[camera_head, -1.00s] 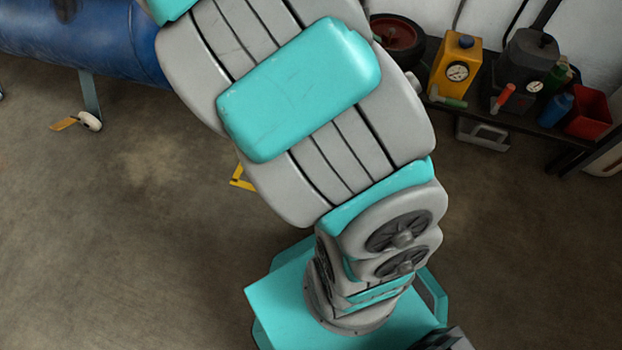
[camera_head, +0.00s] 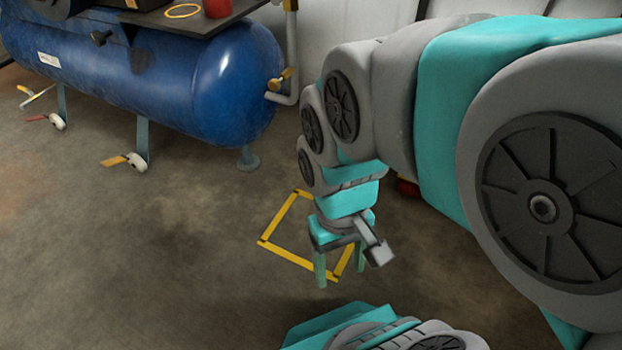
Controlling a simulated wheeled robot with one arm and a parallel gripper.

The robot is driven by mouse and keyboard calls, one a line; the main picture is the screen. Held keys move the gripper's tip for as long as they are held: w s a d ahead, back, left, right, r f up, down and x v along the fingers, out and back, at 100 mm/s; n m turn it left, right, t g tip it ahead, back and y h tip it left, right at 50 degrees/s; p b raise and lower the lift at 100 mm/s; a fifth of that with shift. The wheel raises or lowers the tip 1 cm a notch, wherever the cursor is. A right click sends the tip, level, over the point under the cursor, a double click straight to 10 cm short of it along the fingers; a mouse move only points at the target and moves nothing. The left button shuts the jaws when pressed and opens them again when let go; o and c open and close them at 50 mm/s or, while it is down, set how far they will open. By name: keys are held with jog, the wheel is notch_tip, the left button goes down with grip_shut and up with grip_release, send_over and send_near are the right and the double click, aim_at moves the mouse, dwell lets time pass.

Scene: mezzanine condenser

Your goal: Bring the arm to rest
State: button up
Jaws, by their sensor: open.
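My arm, grey and teal, reaches in from the right edge and bends down near the middle of the view. My gripper (camera_head: 336,280) hangs at its end with the fingers pointing down. The fingers are teal, spread apart, with nothing seen between them. The gripper appears in front of a yellow outlined square (camera_head: 272,220) on the floor, and its height above the floor is hard to judge. Part of the square is hidden behind the gripper and wrist.
A blue horizontal tank (camera_head: 190,80) on legs stands at the upper left, with a dark shelf (camera_head: 190,22) on top. A pipe with a yellow-handled valve (camera_head: 284,80) is at its right end. Wheels (camera_head: 137,162) sit below it. The floor at the lower left is clear.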

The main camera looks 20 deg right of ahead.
notch_tip(320, 180, up, 10)
jog(key=p, duration=1)
jog(key=shift+r, duration=0.2)
